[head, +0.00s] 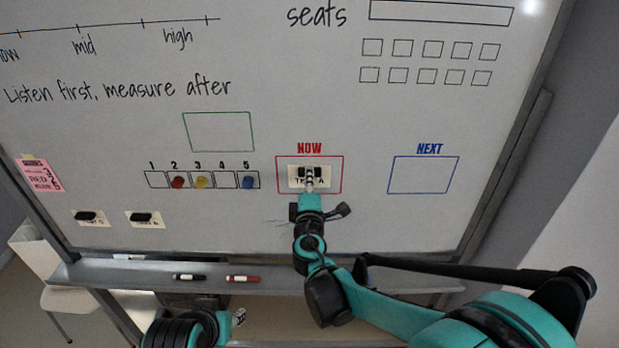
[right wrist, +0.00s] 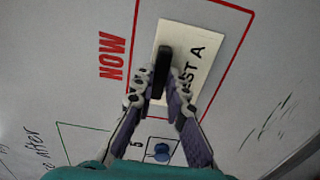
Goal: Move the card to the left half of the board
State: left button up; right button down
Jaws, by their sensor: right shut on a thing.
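The cream card (head: 297,184), whose lettering is partly covered, lies on the whiteboard (head: 330,100) inside the red box marked NOW. Its black handle shows in the right wrist view, where the card (right wrist: 208,47) reads partly "ST A". My right gripper (head: 309,180) reaches up from below and is shut on the card's black handle (right wrist: 162,72). The fingers hide part of the card.
Two other cards with black handles, a left one (head: 90,218) and a right one (head: 146,219), sit low on the board's left. An empty green box (head: 219,132) stands above numbered squares with coloured magnets (head: 202,181). The blue NEXT box (head: 423,175) is empty. Markers (head: 243,278) lie on the ledge.

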jog(key=shift+s, duration=0.15)
jog(key=shift+s, duration=0.7)
jog(key=shift+s, duration=0.15)
jog(key=shift+s, duration=2.45)
